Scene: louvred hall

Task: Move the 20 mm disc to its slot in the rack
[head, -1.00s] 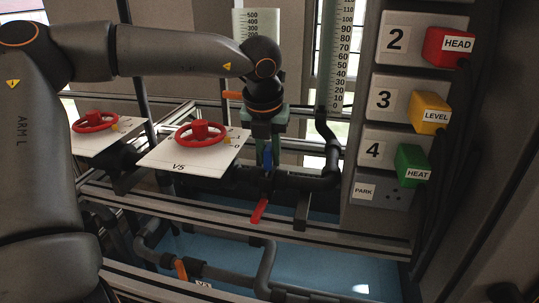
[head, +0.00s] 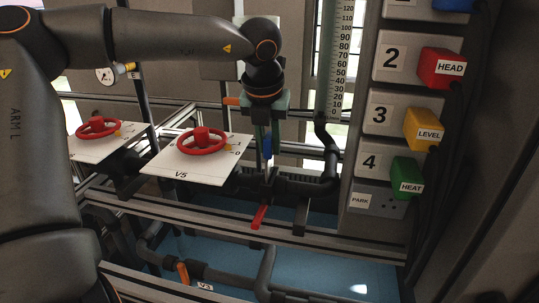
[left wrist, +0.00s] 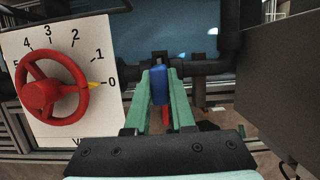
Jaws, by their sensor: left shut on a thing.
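My left gripper (head: 267,150) has pale green fingers and points down over the pipework, right of the V5 plate. It is shut on a small blue piece (head: 267,145), which also shows between the fingers in the left wrist view (left wrist: 158,87). I take this for the tab of the disc; no size marking is readable. The disc itself is not clearly seen below the tab. I cannot pick out the rack slot with certainty. My right gripper is not in view.
A red lever (head: 259,216) is below the gripper. The red V5 handwheel (head: 202,142) stands close left. A dark pipe (head: 328,165) bends up at right, near the numbered panel (head: 385,112) with coloured plugs. Blue water (head: 320,275) lies below.

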